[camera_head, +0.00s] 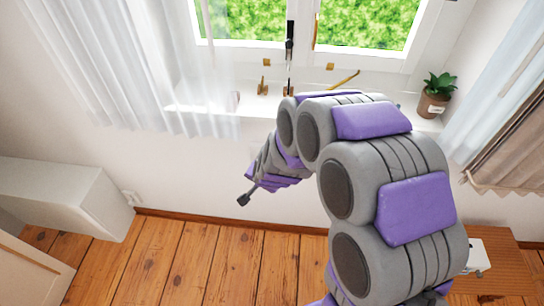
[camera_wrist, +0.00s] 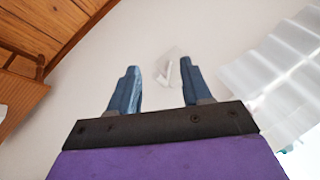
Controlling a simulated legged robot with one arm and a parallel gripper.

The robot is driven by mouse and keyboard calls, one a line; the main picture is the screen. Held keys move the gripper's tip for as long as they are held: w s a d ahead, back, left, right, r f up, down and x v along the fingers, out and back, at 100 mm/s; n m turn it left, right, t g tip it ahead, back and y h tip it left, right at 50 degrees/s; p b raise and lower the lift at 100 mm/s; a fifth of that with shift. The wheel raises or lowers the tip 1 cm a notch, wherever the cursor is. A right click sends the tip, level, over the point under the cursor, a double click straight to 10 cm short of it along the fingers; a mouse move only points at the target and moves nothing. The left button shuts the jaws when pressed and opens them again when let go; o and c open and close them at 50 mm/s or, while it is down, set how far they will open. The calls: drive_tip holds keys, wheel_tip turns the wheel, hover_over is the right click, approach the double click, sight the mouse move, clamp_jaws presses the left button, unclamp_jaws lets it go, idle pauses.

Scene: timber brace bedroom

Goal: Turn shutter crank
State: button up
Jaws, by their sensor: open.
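In the wrist view a small pale plate with a light bent handle (camera_wrist: 167,74) is on the white wall, between and beyond my fingertips. It looks like the shutter crank, but it is small and blurred. My gripper (camera_wrist: 159,67) is open, with two blue fingers apart and nothing between them. I cannot tell how far the fingertips are from the handle.
The window sill (camera_head: 205,105) bears a potted plant (camera_head: 434,95) at the right. Brass fittings (camera_head: 263,86) are at the window's foot. A white cabinet (camera_head: 65,195) stands left, a wooden surface (camera_head: 500,265) lower right. Floorboards (camera_head: 180,262) lie clear between.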

drive_tip(key=w+a+f+m+t+h+p, duration=0.25)
drive_tip(key=w+f+t, duration=0.25)
drive_tip(key=f, duration=0.6)
drive_tip(key=s+d+f+t+p, duration=0.25)
drive_tip(key=s+d+t, duration=0.2)
drive_tip(key=t, duration=0.35)
drive_tip(key=shift+n+h, duration=0.45)
drive_tip(key=w, duration=1.2)
drive_tip(key=w+d, duration=0.1)
drive_tip(key=w, duration=0.5)
drive_tip(key=shift+w+r+b, duration=0.1)
drive_tip(key=shift+r+b, duration=0.15)
drive_tip(key=shift+b, duration=0.1)
drive_tip(key=shift+c, duration=0.2)
clamp_jaws()
